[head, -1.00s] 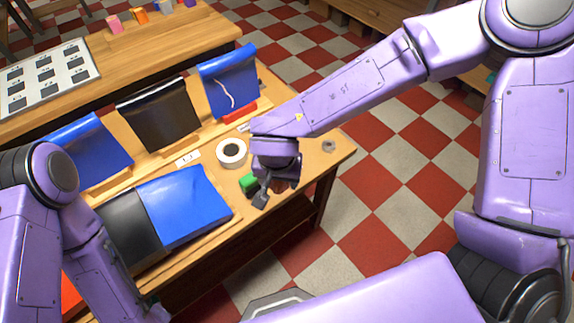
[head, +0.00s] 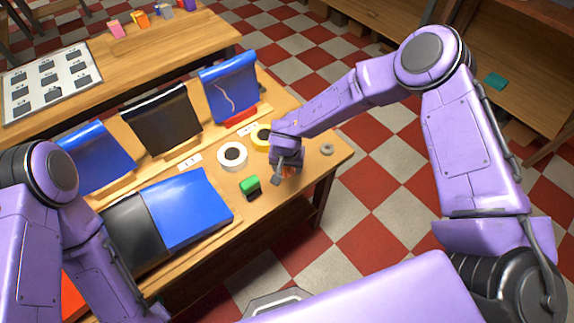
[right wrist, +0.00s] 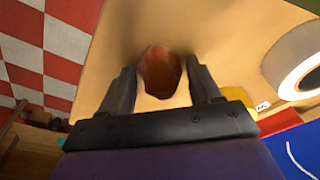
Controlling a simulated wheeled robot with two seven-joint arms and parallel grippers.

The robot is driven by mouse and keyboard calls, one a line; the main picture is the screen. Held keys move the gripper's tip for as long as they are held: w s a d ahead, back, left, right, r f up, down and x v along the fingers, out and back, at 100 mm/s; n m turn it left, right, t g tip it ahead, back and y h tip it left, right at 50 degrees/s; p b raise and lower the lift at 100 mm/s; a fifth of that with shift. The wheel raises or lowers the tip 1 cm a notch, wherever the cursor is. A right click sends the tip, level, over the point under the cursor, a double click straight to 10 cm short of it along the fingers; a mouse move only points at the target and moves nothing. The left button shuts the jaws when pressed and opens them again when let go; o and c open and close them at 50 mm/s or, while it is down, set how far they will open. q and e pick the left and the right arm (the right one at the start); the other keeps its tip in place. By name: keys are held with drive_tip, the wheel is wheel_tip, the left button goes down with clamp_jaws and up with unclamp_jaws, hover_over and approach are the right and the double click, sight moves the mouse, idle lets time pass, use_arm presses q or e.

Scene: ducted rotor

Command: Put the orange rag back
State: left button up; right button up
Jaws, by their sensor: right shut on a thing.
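The orange rag (head: 288,171) is a small, crumpled reddish-orange piece, mostly hidden by my right gripper in the head view. The right wrist view shows the rag (right wrist: 161,72) between the two dark fingers. My right gripper (head: 281,177) is shut on it, over the right end of the wooden workbench (head: 312,168). I cannot tell whether the rag touches the bench top. My left arm comes in at the lower left, and its gripper is out of view.
A white tape roll (head: 232,156), a yellow roll (head: 261,136) and a green-and-black item (head: 250,185) lie left of the right gripper. A grey ring (head: 327,149) lies to its right. Blue and black sheets (head: 185,207) cover the bench's left part.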

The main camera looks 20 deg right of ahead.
sight(287, 174)
drive_tip(key=shift+f, duration=0.2)
drive_tip(key=o, duration=1)
drive_tip(key=r, duration=0.4)
drive_tip(key=s+r, duration=0.1)
drive_tip(key=r, duration=0.3)
drive_tip(key=s+r, duration=0.1)
drive_tip(key=r, duration=0.3)
drive_tip(key=shift+a+r+b, duration=0.15)
drive_tip(key=shift+a+b, duration=0.15)
drive_tip(key=shift+a, duration=0.05)
